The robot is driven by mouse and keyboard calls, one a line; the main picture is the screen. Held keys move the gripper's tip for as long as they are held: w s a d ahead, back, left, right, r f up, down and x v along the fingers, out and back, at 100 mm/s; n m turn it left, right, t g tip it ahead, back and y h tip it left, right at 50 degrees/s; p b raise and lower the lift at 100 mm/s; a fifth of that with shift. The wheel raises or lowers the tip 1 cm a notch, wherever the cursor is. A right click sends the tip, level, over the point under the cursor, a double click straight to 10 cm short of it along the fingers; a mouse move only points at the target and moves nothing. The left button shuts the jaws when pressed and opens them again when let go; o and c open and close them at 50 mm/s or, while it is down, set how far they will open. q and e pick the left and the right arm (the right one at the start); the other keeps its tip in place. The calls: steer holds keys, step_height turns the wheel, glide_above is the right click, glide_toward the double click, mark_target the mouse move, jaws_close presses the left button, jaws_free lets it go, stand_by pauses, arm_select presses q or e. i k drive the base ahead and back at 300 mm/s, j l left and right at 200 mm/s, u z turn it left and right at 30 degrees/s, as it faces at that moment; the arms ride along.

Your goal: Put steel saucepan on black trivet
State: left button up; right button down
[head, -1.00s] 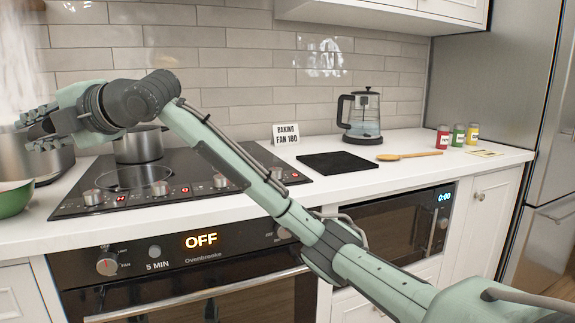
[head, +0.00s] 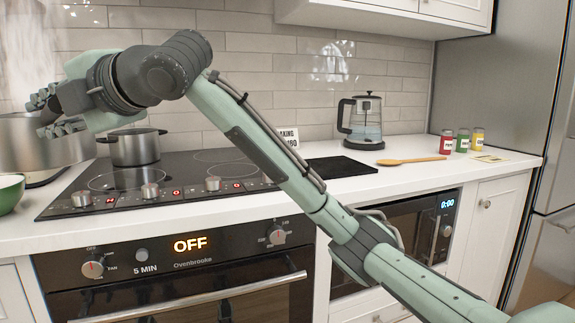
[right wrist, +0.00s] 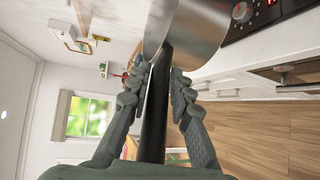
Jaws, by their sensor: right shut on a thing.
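The steel saucepan (head: 62,150) is at the far left of the head view, cut off by the picture's edge. It also fills the top of the right wrist view (right wrist: 200,32). My right gripper (head: 45,113) is at the saucepan's upper side. In the right wrist view its fingers (right wrist: 155,88) are shut on the black handle (right wrist: 154,125). I cannot tell whether the pan's base touches the surface below. The black trivet (head: 345,166) lies flat and bare on the white worktop, right of the hob, partly hidden by my right arm. My left gripper is not in view.
A steel pot (head: 134,148) stands on the black hob (head: 200,170). A green bowl (head: 10,192) is at the left edge. A glass kettle (head: 362,122), wooden spoon (head: 410,161) and several jars (head: 462,141) stand or lie around the trivet's right side. A sign (head: 289,138) is partly hidden.

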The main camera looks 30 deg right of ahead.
mark_target(349, 171)
steer(key=l+z, duration=0.15)
steer(key=z, duration=0.3)
steer(key=i+l+z, duration=0.1)
steer(key=z, duration=0.35)
steer(key=i+l, duration=0.5)
